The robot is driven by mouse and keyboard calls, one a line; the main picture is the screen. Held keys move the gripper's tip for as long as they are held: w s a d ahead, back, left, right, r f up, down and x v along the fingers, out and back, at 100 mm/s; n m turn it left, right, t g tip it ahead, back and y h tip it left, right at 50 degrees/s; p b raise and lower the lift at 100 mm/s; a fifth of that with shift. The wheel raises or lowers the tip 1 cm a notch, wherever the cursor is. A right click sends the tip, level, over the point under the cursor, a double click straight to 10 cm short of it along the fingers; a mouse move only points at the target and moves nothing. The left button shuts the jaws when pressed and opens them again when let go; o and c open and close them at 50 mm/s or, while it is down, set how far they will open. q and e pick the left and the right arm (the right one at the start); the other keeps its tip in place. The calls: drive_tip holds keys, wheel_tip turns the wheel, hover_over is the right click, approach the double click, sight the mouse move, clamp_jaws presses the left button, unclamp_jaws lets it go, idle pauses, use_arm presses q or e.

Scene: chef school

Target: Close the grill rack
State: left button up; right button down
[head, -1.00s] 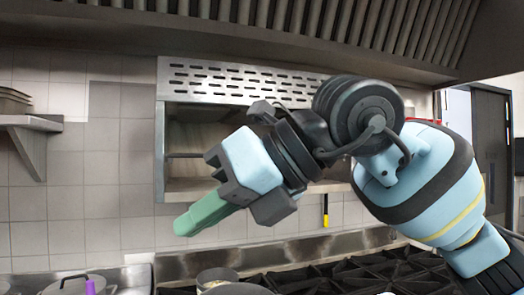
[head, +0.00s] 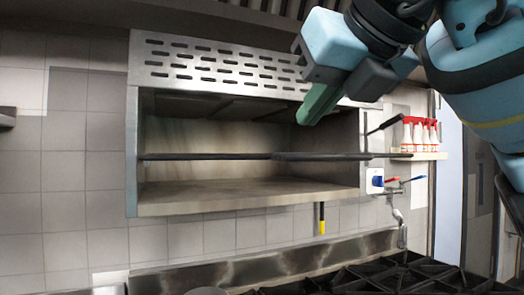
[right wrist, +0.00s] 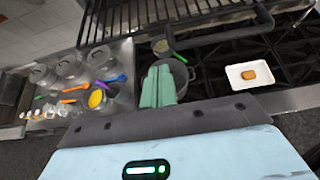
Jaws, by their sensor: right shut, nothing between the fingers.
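The grill (head: 132,150) is a steel wall unit with an open front and a slotted top panel. Its dark grill rack (head: 215,157) shows edge-on as a thin bar across the opening, about halfway up. In the right wrist view the rack (right wrist: 150,14) appears as dark parallel bars with a front bar at the top. My right gripper (head: 308,118) has its green fingers together and empty, in front of the grill's upper right part and above the rack's level. The fingers also show in the right wrist view (right wrist: 158,82), apart from the rack. My left gripper is out of view.
A black lever (head: 385,124) sticks out at the grill's right side. Spray bottles (head: 420,136) stand on a shelf at the right. Black stove grates (head: 370,275) lie below. The right wrist view shows a white tray (right wrist: 254,75) and a pot (right wrist: 180,70).

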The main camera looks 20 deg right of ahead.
sight(276, 155)
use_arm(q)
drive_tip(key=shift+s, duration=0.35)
use_arm(e)
drive_tip(key=w+r+x, duration=0.1)
drive_tip(key=x, duration=1.2)
drive_tip(key=shift+r, duration=0.3)
